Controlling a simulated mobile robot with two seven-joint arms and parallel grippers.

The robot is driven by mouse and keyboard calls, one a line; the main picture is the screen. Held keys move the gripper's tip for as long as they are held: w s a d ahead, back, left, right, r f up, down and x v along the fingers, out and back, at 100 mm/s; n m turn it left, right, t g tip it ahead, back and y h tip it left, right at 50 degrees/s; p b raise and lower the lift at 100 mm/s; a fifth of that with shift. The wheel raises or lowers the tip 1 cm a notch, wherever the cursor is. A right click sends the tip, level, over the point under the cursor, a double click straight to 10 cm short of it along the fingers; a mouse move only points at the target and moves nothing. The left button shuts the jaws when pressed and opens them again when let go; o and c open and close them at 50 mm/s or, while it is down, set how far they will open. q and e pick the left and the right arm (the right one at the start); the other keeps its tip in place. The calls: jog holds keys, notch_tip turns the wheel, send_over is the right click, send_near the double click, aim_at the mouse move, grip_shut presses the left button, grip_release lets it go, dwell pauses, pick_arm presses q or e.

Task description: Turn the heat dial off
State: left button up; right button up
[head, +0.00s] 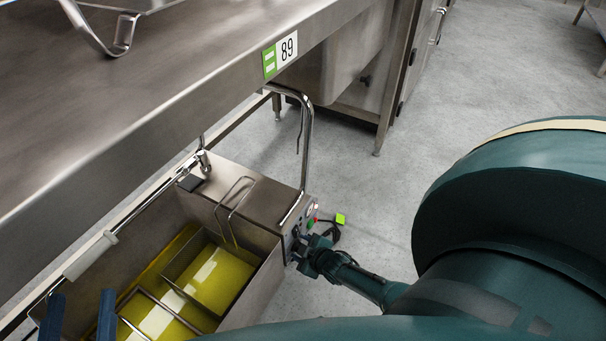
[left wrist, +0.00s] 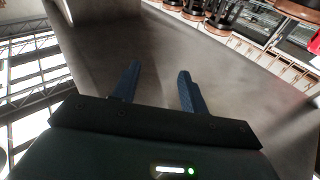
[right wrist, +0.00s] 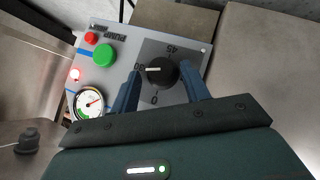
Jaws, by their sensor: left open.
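A black dial (right wrist: 161,72) with a white pointer sits on a dark square plate on a metal control panel (right wrist: 112,70). In the right wrist view the plate shows 0 and 45; the pointer faces left, toward a partly covered number. My right gripper (right wrist: 160,70) is open, its fingers on either side of the dial; contact cannot be told. In the head view my right gripper (head: 308,252) is at the panel face of the fryer (head: 268,210) and hides the dial. My left gripper (head: 79,296) is open and empty over the fryer's near left part.
The panel also has a red button (right wrist: 92,38), a green button (right wrist: 104,55) and a gauge (right wrist: 89,104). The fryer holds yellow oil and a basket (head: 210,275). A steel counter (head: 120,110) overhangs the left.

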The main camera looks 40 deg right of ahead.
jog(key=shift+o, duration=0.4)
jog(key=shift+s+f, duration=0.15)
pick_arm(q)
jog(key=a+g+y+p, duration=0.2)
jog(key=p, duration=0.6)
jog(key=shift+y, duration=0.4)
pick_arm(e)
jog(key=v, duration=1.3)
jog(key=shift+d, duration=0.1)
